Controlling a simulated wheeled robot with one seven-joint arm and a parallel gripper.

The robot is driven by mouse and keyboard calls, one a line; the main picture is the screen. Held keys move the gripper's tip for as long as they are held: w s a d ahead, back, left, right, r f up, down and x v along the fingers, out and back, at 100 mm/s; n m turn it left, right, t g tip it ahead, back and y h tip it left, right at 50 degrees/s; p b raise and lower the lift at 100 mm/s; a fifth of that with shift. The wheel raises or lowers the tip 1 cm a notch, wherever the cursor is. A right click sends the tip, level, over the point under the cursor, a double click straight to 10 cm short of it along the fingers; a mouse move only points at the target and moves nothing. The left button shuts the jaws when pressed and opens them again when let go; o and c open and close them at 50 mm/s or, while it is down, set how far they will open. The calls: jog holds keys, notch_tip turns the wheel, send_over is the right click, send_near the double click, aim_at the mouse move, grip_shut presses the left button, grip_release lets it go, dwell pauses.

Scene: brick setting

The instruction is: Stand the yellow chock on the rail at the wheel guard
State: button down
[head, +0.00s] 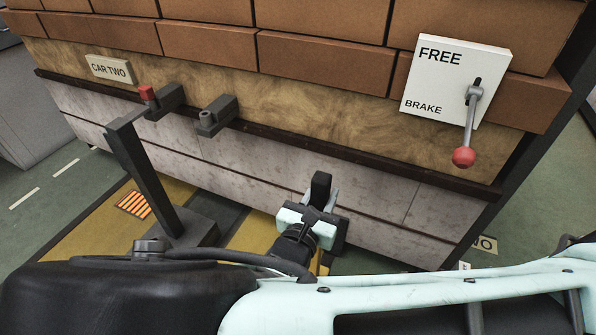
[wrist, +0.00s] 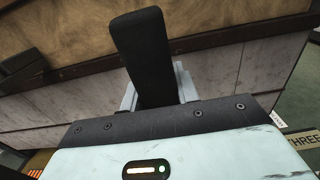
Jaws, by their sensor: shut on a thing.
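My gripper (head: 319,200) is in front of the grey lower side of the car, right of centre in the head view. Its pale jaws are shut on a dark upright block (head: 321,183). In the wrist view the block (wrist: 148,55) stands up between the two fingers (wrist: 157,88) and leans slightly left. Only its dark face shows; I cannot tell whether it is part of the yellow chock. No clearly yellow chock shows elsewhere. I cannot make out the rail or wheel guard for certain.
A dark post (head: 145,180) stands on the yellow floor marking at left, near a red-topped coupling (head: 148,95) and a grey bracket (head: 215,117). A FREE/BRAKE plate (head: 440,65) carries a lever with a red knob (head: 463,157) hanging down.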

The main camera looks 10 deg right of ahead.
jog(key=w+d+f+b, duration=0.3)
jog(key=w+d+b, duration=0.2)
jog(key=w, duration=0.3)
jog(key=shift+w+d, duration=0.2)
jog(key=shift+d, duration=0.4)
jog(key=shift+f, duration=0.35)
jog(key=c, duration=1)
grip_release()
jog(key=shift+f, duration=0.2)
jog(key=shift+c, duration=0.2)
